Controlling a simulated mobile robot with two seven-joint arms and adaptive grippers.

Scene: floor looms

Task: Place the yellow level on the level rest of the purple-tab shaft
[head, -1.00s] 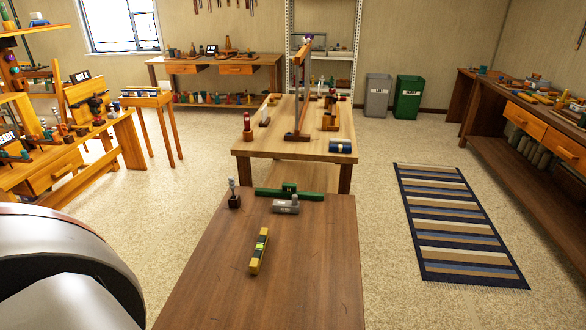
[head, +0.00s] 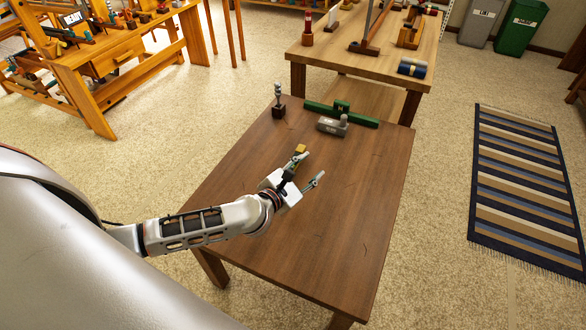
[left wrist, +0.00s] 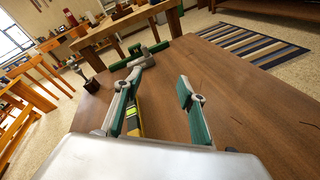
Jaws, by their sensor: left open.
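The yellow level (head: 301,149) lies on the dark brown table, mostly hidden behind my left gripper in the head view. In the left wrist view a strip of the level (left wrist: 138,118) shows beside the left finger, low in the frame. My left gripper (head: 315,168) is open, its fingers spread over the table near the level. In the left wrist view the gap between its fingers (left wrist: 160,102) shows mostly bare tabletop. My right gripper is not in view. No shaft with a purple tab can be made out in these frames.
The brown table (head: 330,240) has free room at its front and right. At its back stand a green bar (head: 357,118), a grey block (head: 332,126) and a small dark stand (head: 279,108). A lighter workbench (head: 370,62) stands behind, and a striped rug (head: 525,185) lies right.

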